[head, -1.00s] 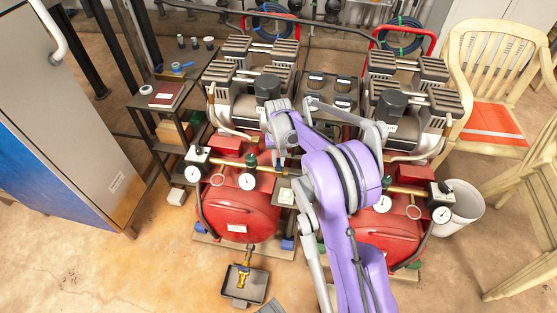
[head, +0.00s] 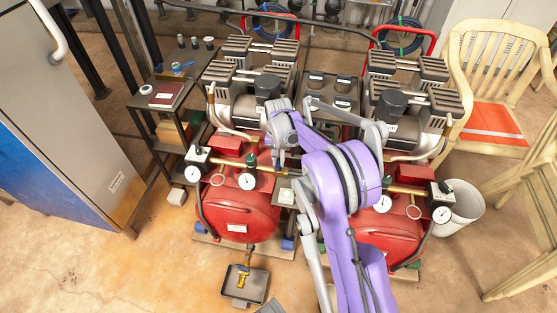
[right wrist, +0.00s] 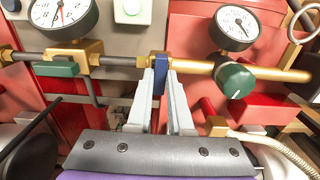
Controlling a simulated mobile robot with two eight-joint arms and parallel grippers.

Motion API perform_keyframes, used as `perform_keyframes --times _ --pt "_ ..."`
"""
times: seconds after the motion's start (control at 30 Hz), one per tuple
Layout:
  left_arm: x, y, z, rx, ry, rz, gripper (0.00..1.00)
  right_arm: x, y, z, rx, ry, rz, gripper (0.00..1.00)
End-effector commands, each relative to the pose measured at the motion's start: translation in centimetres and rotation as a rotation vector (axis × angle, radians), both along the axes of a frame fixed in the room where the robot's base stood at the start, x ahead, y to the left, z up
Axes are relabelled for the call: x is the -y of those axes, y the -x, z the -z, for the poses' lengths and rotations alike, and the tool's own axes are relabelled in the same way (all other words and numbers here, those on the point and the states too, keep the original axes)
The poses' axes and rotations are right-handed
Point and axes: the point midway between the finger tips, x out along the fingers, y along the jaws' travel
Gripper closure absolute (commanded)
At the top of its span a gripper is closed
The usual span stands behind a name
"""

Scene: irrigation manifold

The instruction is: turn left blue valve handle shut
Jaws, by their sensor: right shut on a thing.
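The blue valve handle (right wrist: 160,66) shows in the right wrist view as a short blue bar across the brass pipe (right wrist: 195,67). It looks crosswise to the pipe. My right gripper (right wrist: 163,68) is shut on it, with one pale finger on each side. In the head view my purple right arm reaches over the middle of the compressor, and its wrist and the handle are mostly hidden there. My left gripper cannot be made out in the head view.
Pressure gauges (right wrist: 62,14) (right wrist: 233,27) and a green knob (right wrist: 235,79) sit close on both sides. Red tanks (head: 240,210) stand below the pipe. A black tray (head: 243,283) lies on the floor. A white bucket (head: 458,208) and chairs (head: 492,95) stand at the right.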

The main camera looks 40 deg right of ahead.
Motion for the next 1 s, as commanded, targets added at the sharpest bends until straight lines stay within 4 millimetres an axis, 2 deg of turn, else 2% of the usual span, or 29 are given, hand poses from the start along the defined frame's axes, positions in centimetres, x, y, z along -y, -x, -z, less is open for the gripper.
perform_keyframes --times 0.07,0.1,0.23,0.5,0.63,1.0 --pt "0.0 0.0 0.0 0.000 0.000 0.000 0.50 -0.1 0.0 0.1 -0.001 -0.002 0.001 1.00" --pt "0.0 0.0 0.0 0.000 0.000 0.000 0.50 -0.1 0.0 0.1 -0.001 -0.002 0.001 0.74" --pt "0.0 0.0 0.0 0.000 0.000 0.000 0.50 0.0 0.0 0.0 -0.001 -0.002 0.000 0.51" --pt "0.0 0.0 0.0 0.000 0.000 0.000 0.50 0.0 0.0 0.0 -0.001 -0.001 0.000 0.51" --pt "0.0 0.0 -0.3 0.001 0.000 0.000 0.50 0.0 0.0 -0.9 -0.001 -0.001 -0.001 0.51" --pt "0.0 0.3 -2.5 0.008 0.000 0.000 0.50 0.0 0.1 -8.1 -0.001 -0.001 0.000 0.51"
